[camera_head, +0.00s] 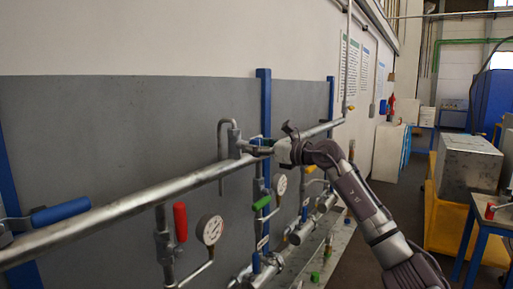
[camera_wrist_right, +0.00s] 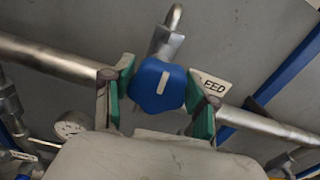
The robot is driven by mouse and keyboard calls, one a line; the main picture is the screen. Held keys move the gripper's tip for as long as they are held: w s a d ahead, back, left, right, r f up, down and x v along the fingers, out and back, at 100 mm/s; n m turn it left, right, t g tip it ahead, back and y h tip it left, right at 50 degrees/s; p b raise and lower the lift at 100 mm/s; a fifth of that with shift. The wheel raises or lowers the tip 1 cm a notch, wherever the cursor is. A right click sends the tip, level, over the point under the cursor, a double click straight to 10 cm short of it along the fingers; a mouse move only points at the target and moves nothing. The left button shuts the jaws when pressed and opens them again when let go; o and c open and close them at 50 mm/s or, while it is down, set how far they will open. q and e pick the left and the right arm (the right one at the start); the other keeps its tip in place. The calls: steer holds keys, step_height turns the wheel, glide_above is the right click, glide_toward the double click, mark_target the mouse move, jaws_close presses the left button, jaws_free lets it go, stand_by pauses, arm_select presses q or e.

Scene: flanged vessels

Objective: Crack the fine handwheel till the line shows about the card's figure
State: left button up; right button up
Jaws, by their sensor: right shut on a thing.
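The blue lobed handwheel (camera_wrist_right: 158,85) with a white stripe sits in the middle of the wrist view, on a fitting of the long metal pipe (camera_wrist_right: 50,57). My right gripper (camera_wrist_right: 160,97) is shut on it, with a green-padded finger on each side. In the head view my right gripper (camera_head: 272,148) is at the pipe (camera_head: 150,197), by a blue post, and mostly hides the handwheel. A label (camera_wrist_right: 213,83) ending in "EED" shows behind the right finger. A round gauge (camera_head: 210,229) hangs below the pipe; its reading is too small to tell. My left gripper is out of view.
A red handle (camera_head: 180,222) and a blue lever (camera_head: 60,211) are on the left. A second gauge (camera_head: 281,185) and a green handle (camera_head: 261,202) are below my gripper. Sheets (camera_head: 352,68) hang on the wall, unreadable. A metal box (camera_head: 468,165) stands across the aisle.

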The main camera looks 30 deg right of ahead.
steer(key=n+b, duration=0.1)
steer(key=n, duration=0.3)
steer(key=shift+a+f+b, duration=0.1)
steer(key=shift+f+b, duration=0.05)
steer(key=shift+b, duration=0.15)
steer(key=n+b, duration=0.1)
steer(key=n, duration=0.2)
steer(key=shift+n, duration=0.3)
steer(key=n+b, duration=0.1)
steer(key=n, duration=0.2)
steer(key=shift+a+f+n, duration=0.1)
steer(key=shift+a+n, duration=0.05)
steer(key=shift+n, duration=0.15)
steer(key=shift+f+n+b, duration=0.1)
steer(key=shift+n+b, duration=0.5)
steer(key=shift+n, duration=1.3)
steer(key=o, duration=1.1)
steer(key=shift+o, duration=0.2)
steer(key=shift+s, duration=0.15)
